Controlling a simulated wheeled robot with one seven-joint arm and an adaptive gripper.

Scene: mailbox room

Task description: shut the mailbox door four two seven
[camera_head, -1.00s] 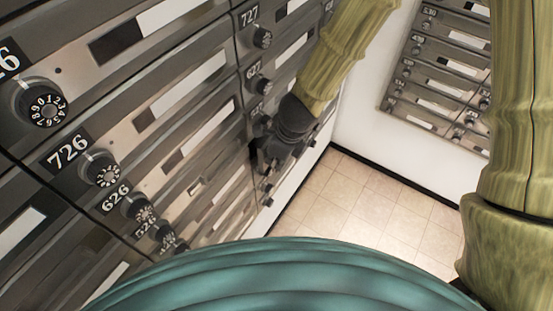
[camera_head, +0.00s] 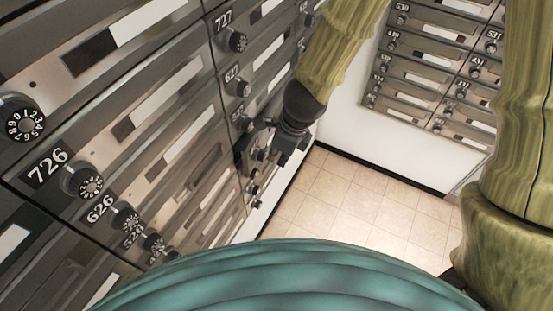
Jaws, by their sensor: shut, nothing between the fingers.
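My gripper (camera_head: 250,146) is dark and shut, with nothing seen in it. It reaches down from my olive arm to the lower part of the 727 column on the left mailbox wall. Its tips are at or very near the door fronts; I cannot tell whether they touch. Plates 727 (camera_head: 224,19) and 627 (camera_head: 232,74) show above it, each beside a round dial. No plate reading 427 is legible. That area is small and partly hidden by my gripper, so I cannot tell how far door 427 stands open.
The left wall of mailboxes runs close beside me, with dials sticking out, such as the one by plate 726 (camera_head: 45,166). A second mailbox bank (camera_head: 430,75) hangs on the white wall at the right. The tiled floor (camera_head: 340,200) between them is clear.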

